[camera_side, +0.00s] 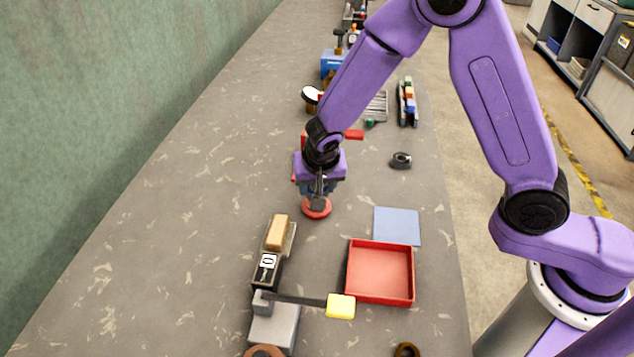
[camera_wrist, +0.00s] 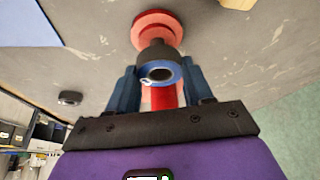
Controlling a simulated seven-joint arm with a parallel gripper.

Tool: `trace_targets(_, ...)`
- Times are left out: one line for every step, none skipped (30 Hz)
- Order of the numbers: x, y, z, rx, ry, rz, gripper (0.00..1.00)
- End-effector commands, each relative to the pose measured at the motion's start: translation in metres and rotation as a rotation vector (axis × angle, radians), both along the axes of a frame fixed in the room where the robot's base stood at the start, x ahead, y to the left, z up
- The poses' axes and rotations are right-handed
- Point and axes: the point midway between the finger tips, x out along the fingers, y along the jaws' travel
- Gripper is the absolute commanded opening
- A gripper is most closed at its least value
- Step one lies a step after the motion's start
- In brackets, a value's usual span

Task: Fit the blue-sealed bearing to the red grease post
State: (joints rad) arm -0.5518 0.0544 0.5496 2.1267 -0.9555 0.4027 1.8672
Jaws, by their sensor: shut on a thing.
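The bearing (camera_wrist: 159,73) is a dark ring with a blue seal on its face. My gripper (camera_wrist: 160,82) is shut on it, with one blue finger on each side. In the side view my gripper (camera_side: 318,189) points down, low over a round red base (camera_side: 316,209) on the bench. That red base also shows in the wrist view (camera_wrist: 157,24), just beyond the bearing. A red upright piece shows between the fingers behind the bearing. I cannot tell whether it is part of the post or whether the bearing is around it.
A dark ring (camera_side: 400,160) lies at the right. A blue mat (camera_side: 397,226) and a red tray (camera_side: 380,297) are nearer the front. A block holder (camera_side: 267,270) and a yellow-ended lever (camera_side: 341,306) stand near left. The bench left of my gripper is clear.

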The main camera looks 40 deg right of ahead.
Motion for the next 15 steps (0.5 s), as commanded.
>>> trace_targets(0.0001,0.0001,-0.0006,0.000,0.000,0.001,0.15)
trace_targets(0.0001,0.0000,-0.0010,0.000,0.000,0.001,0.15)
trace_targets(0.0001,0.0000,-0.0016,0.000,0.000,0.001,0.15)
trace_targets(0.0002,0.0000,-0.0020,-0.001,-0.001,0.001,0.15)
trace_targets(0.0003,0.0000,-0.0024,-0.001,-0.001,0.001,0.15)
trace_targets(0.0003,0.0000,-0.0029,-0.001,-0.001,0.001,0.15)
trace_targets(0.0003,0.0000,-0.0032,0.000,-0.001,0.000,0.15)
trace_targets(0.0003,-0.0001,-0.0037,0.000,-0.001,0.000,0.15)
trace_targets(0.0003,-0.0001,-0.0041,0.000,-0.001,0.000,0.15)
trace_targets(0.0004,-0.0001,-0.0045,0.000,-0.001,0.000,0.15)
trace_targets(0.0004,-0.0001,-0.0048,0.000,-0.001,0.000,0.15)
trace_targets(0.0004,-0.0001,-0.0053,0.000,-0.001,0.000,0.15)
trace_targets(0.0004,-0.0001,-0.0057,0.000,-0.001,0.000,0.15)
trace_targets(0.0004,-0.0001,-0.0060,0.000,-0.001,0.000,0.15)
trace_targets(0.0005,-0.0001,-0.0064,-0.001,-0.002,0.000,0.15)
